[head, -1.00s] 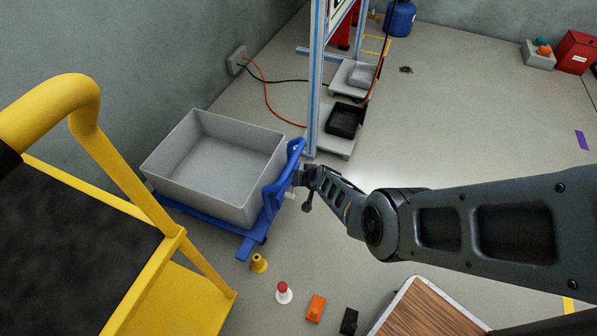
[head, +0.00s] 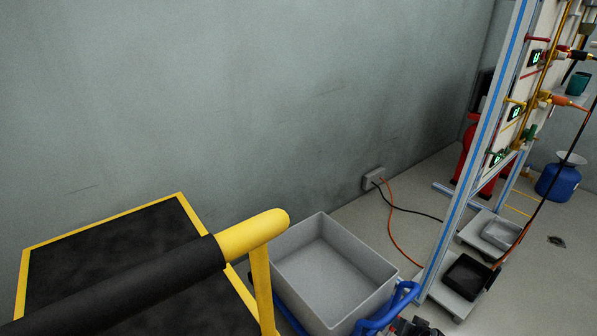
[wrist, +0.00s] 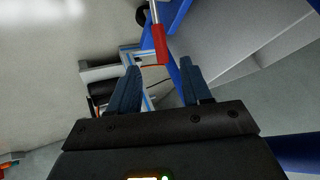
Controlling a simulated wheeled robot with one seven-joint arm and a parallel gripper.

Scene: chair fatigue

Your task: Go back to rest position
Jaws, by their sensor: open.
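My gripper (wrist: 160,72) is open in the wrist view, with its two dark blue fingers apart. A red-ended metal rod (wrist: 160,45) shows just beyond and between the fingertips; I cannot tell whether it touches them. In the head view only a dark part of my arm's end shows at the bottom edge, beside the blue cart handle (head: 398,300). The fingers are not clear there.
A large grey bin (head: 325,275) sits on the blue cart. Cables cross the floor by the wall.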

